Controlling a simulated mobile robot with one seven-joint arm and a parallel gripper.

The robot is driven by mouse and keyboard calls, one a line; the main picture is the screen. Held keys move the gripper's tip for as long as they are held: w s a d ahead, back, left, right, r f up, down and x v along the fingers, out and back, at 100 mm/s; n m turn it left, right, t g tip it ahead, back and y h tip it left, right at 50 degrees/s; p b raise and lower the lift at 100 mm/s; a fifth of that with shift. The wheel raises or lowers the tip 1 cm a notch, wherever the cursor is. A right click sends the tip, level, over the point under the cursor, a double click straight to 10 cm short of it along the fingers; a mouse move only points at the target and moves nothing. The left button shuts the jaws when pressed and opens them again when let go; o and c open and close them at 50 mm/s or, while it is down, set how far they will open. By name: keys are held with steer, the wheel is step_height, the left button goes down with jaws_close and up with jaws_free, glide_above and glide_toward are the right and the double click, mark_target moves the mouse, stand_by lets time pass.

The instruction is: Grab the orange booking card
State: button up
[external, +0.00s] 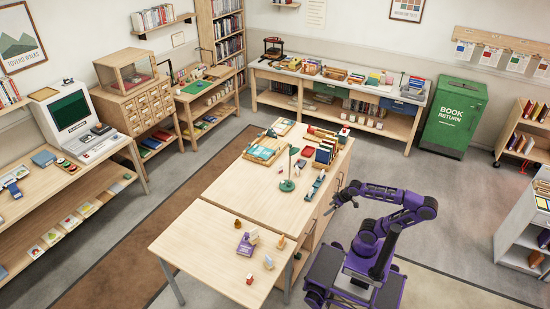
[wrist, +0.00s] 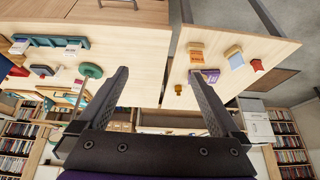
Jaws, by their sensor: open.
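A small orange-and-cream piece (wrist: 196,47), which looks like the orange booking card, stands on the smaller pale table (wrist: 222,38) in the wrist view. It appears to match the small orange piece (external: 281,242) near that table's right edge in the external view; its print is too small to read. A purple object (wrist: 210,76) is close beside it. My gripper (external: 340,197) is off the right side of the tables, above the floor edge and apart from the card. In the wrist view its two dark fingers (wrist: 160,77) are spread, with nothing between them.
A tan block (wrist: 234,57), an orange-red piece (wrist: 257,65) and a brown knob-like piece (wrist: 178,89) share the smaller table. The longer table (external: 250,195) adjoins it, with a green lamp (external: 288,184) and books.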

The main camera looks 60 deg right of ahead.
steer(key=w+r+t+y, duration=0.3)
steer(key=w+r+y, duration=0.55)
steer(key=r, duration=0.75)
steer(key=w+d+r+m+t, duration=0.5)
steer(key=w+d+r+t, duration=0.3)
steer(key=w+d+r, duration=1.15)
steer(key=w+a+f+m+h, duration=0.4)
steer(key=a+f+m, duration=0.2)
steer(key=f, duration=0.2)
steer(key=n+h+b, duration=0.2)
steer(key=n+h, duration=0.5)
steer(key=n, duration=0.2)
glide_above(283, 240)
steer(key=w+d, duration=0.2)
steer(key=d, duration=0.1)
step_height(283, 240, down, 47)
steer(key=s+a+f+y, duration=0.1)
steer(key=s+a+f+n+y, duration=0.1)
steer(key=s+f, duration=0.1)
steer(key=s+a+f+n+y, duration=0.1)
steer(key=s+f, duration=0.1)
steer(key=shift+a+f+t+b, duration=0.25)
steer(key=shift+t+b, duration=0.05)
steer(key=shift+b, duration=0.1)
steer(key=shift+s+f, duration=0.2)
steer(key=shift+s, duration=0.15)
steer(key=shift+t, duration=0.3)
steer(key=shift+w+a, duration=0.1)
steer(key=shift+w, duration=3.6)
